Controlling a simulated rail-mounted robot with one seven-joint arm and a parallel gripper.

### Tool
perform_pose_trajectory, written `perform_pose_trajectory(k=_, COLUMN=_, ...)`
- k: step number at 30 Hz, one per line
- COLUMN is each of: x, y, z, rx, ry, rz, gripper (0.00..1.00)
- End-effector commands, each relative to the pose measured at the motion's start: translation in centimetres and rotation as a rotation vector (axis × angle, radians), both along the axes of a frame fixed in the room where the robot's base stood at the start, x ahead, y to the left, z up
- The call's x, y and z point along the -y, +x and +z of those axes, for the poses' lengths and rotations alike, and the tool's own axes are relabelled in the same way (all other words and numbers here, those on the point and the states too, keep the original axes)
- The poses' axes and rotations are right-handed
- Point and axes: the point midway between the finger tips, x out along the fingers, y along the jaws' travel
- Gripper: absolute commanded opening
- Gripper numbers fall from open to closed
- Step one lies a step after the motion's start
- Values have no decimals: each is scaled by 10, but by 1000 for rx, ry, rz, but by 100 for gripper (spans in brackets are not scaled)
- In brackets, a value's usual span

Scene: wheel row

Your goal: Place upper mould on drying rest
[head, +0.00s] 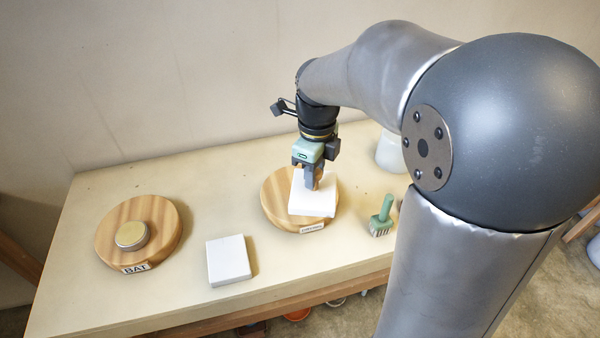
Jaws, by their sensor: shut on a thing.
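A white square mould block (318,204) is at the right-hand round wooden board (272,197), over its right half. My gripper (313,186) points down and is shut on this block near its top middle. I cannot tell whether the block touches the board. The board has a small label (312,228) at its front edge, too small to read surely. A second white block (228,261) lies flat on the table between the two round boards.
The left round wooden board (110,222), labelled BAT, carries a round metal-rimmed disc (132,235). A green-handled brush (382,218) stands right of the right board. A white container (390,153) is behind it, partly hidden by my arm. The table's front left (90,300) is clear.

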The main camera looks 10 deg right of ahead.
Motion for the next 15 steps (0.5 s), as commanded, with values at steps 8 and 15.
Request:
perform_pose_trajectory(k=8, x=1, y=56, z=-23, rx=-4, ry=-2, rz=-4, gripper=0)
perform_pose_trajectory(k=15, x=0, y=105, z=-60, rx=-5, ry=0, rz=-4, gripper=0)
